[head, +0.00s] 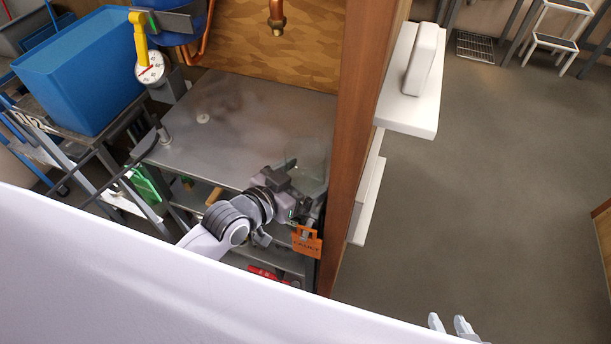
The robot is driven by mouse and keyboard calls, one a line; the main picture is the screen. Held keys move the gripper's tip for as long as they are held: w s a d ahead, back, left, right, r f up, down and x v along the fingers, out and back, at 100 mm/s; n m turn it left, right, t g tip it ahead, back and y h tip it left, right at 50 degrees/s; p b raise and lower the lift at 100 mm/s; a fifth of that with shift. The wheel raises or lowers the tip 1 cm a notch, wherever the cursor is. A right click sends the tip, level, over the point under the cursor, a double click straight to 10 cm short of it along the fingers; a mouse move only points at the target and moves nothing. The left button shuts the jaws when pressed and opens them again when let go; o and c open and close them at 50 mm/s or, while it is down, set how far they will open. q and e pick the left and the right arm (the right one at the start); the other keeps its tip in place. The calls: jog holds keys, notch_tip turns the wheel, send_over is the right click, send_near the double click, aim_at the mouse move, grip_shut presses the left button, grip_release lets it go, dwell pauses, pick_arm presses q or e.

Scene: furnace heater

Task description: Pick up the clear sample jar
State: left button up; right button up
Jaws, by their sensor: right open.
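The clear sample jar (314,166) is a faint, see-through shape at the right end of the grey metal table (235,130), close to the wooden post. The gripper's body hides the jar's lower part. I cannot tell whether the fingers touch the jar or stand around it.
A wooden post (362,130) stands just right of the jar. A blue bin (85,70) and a gauge (150,68) are at the left. Open floor (500,190) lies right of the post.

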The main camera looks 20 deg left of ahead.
pick_arm(q)
jog(key=shift+w+d, duration=0.15)
jog(key=shift+w, duration=0.15)
jog(key=shift+c, duration=0.3)
jog(key=c, duration=0.8)
jog(key=shift+o, duration=0.2)
